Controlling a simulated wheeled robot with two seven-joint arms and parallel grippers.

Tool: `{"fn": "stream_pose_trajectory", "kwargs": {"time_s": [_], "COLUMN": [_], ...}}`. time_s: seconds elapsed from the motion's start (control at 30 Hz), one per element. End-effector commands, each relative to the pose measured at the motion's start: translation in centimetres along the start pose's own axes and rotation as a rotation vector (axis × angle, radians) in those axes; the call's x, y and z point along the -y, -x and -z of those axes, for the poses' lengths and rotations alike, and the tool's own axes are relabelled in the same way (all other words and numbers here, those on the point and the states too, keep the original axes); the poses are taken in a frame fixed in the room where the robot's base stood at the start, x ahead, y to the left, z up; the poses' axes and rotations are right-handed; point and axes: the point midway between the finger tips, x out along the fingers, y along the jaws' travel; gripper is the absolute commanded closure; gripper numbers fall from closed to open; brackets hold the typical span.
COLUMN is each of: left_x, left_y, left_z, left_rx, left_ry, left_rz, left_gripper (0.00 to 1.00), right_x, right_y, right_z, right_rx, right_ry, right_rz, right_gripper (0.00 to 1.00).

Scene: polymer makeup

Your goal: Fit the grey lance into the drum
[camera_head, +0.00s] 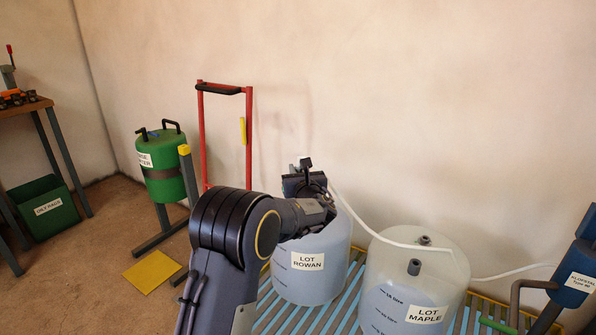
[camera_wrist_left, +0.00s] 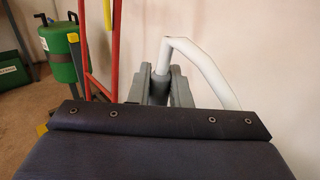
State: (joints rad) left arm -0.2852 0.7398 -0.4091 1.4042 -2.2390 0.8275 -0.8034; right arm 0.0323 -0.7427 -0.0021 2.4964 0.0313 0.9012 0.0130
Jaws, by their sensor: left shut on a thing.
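My left gripper (camera_head: 312,188) is above the drum labelled LOT ROWAN (camera_head: 318,270), its arm covering part of the drum's top. In the left wrist view its fingers (camera_wrist_left: 160,88) are shut around the grey lance, whose top carries a thick white hose (camera_wrist_left: 205,70). The lance's body and lower end are hidden by the arm and wrist, so I cannot tell whether its tip is in an opening. A second drum, labelled LOT MAPLE (camera_head: 385,308), stands to the right with a short grey fitting (camera_head: 414,267) and a dark cap on top. My right gripper is not in view.
The white hose (camera_head: 385,236) runs over LOT MAPLE towards a blue unit (camera_head: 575,283) at right. The drums stand on a slatted platform (camera_head: 345,310). A red hand truck (camera_head: 249,130) and green canister (camera_head: 162,155) stand left, near a yellow floor mat (camera_head: 151,271).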

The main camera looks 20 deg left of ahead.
Motion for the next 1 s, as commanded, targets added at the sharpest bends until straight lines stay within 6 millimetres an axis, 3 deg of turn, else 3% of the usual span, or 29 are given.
{"fn": "stream_pose_trajectory", "kwargs": {"time_s": [1.0], "left_x": [0.0], "left_y": [0.0], "left_z": [2.7], "left_rx": [0.001], "left_ry": [0.000], "left_rz": [0.000], "left_gripper": [1.00], "right_x": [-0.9], "right_y": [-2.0], "right_z": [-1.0], "right_rx": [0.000], "right_ry": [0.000], "right_rz": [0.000], "right_gripper": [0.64]}}
